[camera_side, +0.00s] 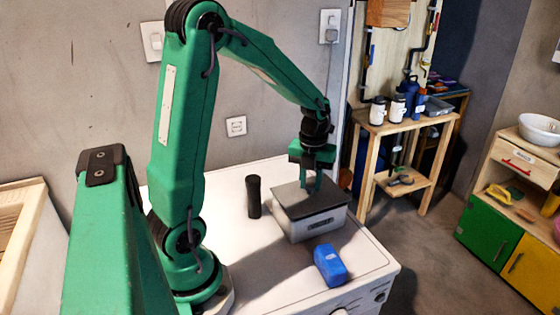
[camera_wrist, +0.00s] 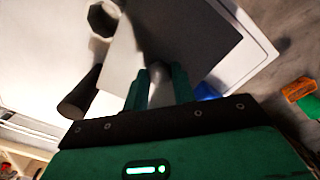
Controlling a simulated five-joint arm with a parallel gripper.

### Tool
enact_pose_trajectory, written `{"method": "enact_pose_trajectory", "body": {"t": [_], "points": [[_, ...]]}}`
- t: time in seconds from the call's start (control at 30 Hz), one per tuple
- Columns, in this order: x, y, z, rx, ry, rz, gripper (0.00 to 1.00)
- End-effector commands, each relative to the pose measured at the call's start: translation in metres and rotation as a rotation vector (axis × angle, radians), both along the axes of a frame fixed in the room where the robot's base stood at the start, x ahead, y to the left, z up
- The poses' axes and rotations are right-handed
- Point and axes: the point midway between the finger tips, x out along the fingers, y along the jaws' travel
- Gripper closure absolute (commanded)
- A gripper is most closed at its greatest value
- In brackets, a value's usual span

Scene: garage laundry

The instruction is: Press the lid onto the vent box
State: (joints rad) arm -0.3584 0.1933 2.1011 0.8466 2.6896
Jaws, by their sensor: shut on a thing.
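The vent box (camera_side: 318,227) is a grey box standing on the white machine top. The dark grey flat lid (camera_side: 290,197) lies over its top in the side view; whether it is fully seated I cannot tell. In the wrist view the lid (camera_wrist: 180,35) fills the upper middle, with a lighter grey face showing along its left. My gripper (camera_side: 313,187) points down over the lid, its green fingers close together at the lid's top. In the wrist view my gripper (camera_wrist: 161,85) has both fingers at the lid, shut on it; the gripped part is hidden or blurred.
A black cylinder (camera_side: 254,197) stands left of the box, and a blue block (camera_side: 330,265) lies in front, near the edge of the white top (camera_side: 262,268). Free surface lies to the front left. A wooden stand (camera_side: 395,125) with jars stands behind right.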

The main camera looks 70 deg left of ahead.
Motion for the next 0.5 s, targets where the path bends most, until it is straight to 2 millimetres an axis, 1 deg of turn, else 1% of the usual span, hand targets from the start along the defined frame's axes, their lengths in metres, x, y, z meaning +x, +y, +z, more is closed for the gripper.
{"method": "enact_pose_trajectory", "body": {"t": [0.5], "points": [[-0.0002,-0.0001,-0.0064,-0.001,0.001,0.000,1.00]]}}
